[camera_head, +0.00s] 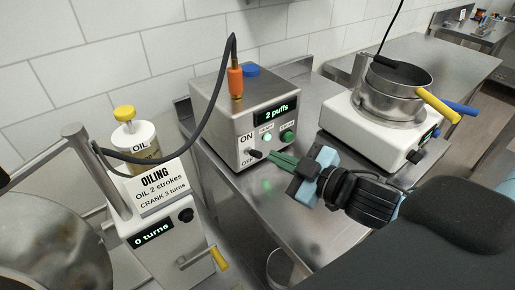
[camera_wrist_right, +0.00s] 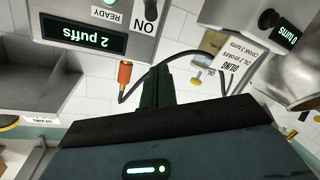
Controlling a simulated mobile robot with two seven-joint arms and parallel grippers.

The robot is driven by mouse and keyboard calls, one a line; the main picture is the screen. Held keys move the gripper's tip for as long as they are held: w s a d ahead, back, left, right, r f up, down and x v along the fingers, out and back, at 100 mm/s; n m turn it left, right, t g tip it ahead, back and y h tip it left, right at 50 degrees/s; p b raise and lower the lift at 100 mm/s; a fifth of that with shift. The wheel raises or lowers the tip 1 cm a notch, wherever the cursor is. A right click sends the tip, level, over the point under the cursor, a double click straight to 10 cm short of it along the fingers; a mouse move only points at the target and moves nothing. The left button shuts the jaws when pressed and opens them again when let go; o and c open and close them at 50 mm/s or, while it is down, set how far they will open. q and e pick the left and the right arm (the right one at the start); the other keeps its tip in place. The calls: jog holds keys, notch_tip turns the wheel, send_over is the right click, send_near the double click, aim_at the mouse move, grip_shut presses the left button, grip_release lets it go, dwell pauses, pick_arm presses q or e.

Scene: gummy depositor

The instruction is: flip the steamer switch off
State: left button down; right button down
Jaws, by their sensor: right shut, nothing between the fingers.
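The steamer (camera_head: 223,115) is a metal box with a lit "2 puffs" display; part of its front shows upside down in the right wrist view (camera_wrist_right: 75,20). Its black steamer switch (camera_head: 255,154) sits on the lower front between the ON and OFF labels. I cannot tell which way the lever points. My right gripper (camera_head: 268,156) is shut and empty, with its green fingertips just right of the switch. I cannot tell whether they touch it. My left gripper is not in view.
A white oiling machine (camera_head: 165,225) with a yellow-handled crank stands at front left. A hose runs from the orange fitting (camera_head: 235,82) on the steamer. A white hotplate (camera_head: 365,140) with a metal pot (camera_head: 390,105) stands to the right. Bare counter (camera_head: 295,215) lies below my gripper.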

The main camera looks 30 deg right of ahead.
aim_at(254, 154)
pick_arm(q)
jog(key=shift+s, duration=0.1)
